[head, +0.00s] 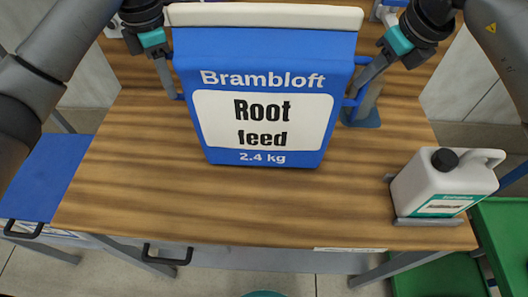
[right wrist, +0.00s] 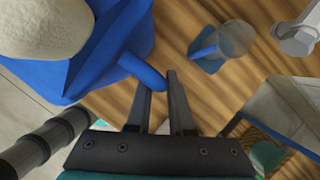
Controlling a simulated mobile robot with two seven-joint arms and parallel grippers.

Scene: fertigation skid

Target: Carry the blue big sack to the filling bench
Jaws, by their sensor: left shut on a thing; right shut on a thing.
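The blue big sack (head: 262,125), labelled "Brambloft Root feed 2.4 kg" with a pale top, is upright over the wooden bench top (head: 150,200). I cannot tell whether its base touches the wood. My left gripper (head: 177,94) is shut on the blue handle at the sack's left side. My right gripper (head: 354,94) is shut on the handle at its right side. In the right wrist view, the blue handle (right wrist: 140,70) runs between the fingers of my right gripper (right wrist: 160,84), beside the sack (right wrist: 75,60). I cannot tell whether this bench is the filling bench.
A white jug (head: 440,180) with a black cap stands at the bench's right edge. A blue-based stand (head: 366,118) is close to the sack's right side. A green crate (head: 500,235) is at lower right, and a blue panel (head: 45,178) is at left. The bench front is clear.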

